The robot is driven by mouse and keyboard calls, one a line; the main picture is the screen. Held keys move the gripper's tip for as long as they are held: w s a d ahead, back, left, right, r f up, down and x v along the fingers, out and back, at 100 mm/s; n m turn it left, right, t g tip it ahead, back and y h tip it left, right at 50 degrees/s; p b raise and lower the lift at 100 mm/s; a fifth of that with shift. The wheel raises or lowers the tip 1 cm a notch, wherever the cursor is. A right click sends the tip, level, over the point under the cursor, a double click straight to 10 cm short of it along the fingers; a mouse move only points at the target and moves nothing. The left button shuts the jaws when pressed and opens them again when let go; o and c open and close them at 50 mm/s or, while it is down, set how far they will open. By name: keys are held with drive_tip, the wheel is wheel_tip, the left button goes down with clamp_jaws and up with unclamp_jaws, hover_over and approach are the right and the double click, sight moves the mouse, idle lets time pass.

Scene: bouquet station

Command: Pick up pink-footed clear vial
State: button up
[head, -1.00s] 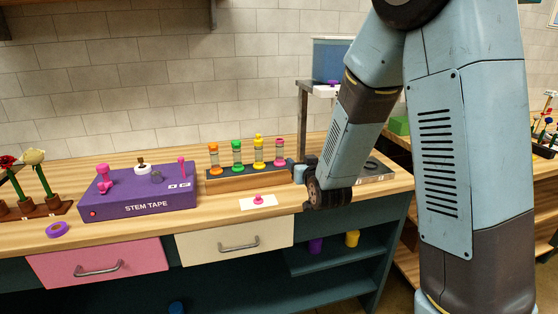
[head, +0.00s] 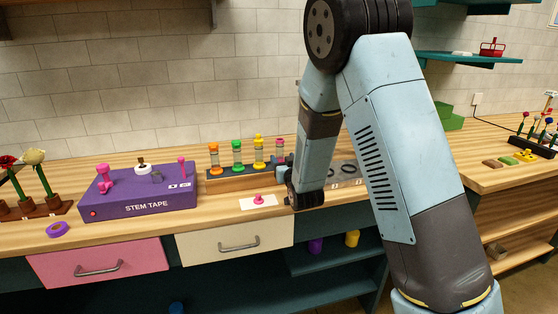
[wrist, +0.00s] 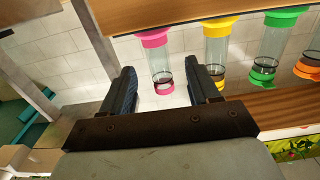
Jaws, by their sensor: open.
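The pink-footed clear vial (head: 280,148) stands upright at the right end of the vial rack, partly hidden behind my gripper (head: 281,168) in the head view. In the wrist view, which looks upside down, the vial (wrist: 158,62) has a wide pink foot, clear walls and a small pink far end. It shows in the gap between the two dark fingers of my gripper (wrist: 163,76), which are apart. No contact shows, and I cannot tell how deep the vial sits between them.
Yellow (head: 258,150), green (head: 237,153) and orange (head: 214,156) vials stand left of it on the wooden rack (head: 225,183). The purple stem tape box (head: 140,202) is farther left.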

sight(281, 155)
drive_tip(key=shift+x, duration=2.85)
drive_tip(key=shift+d, duration=0.1)
clamp_jaws()
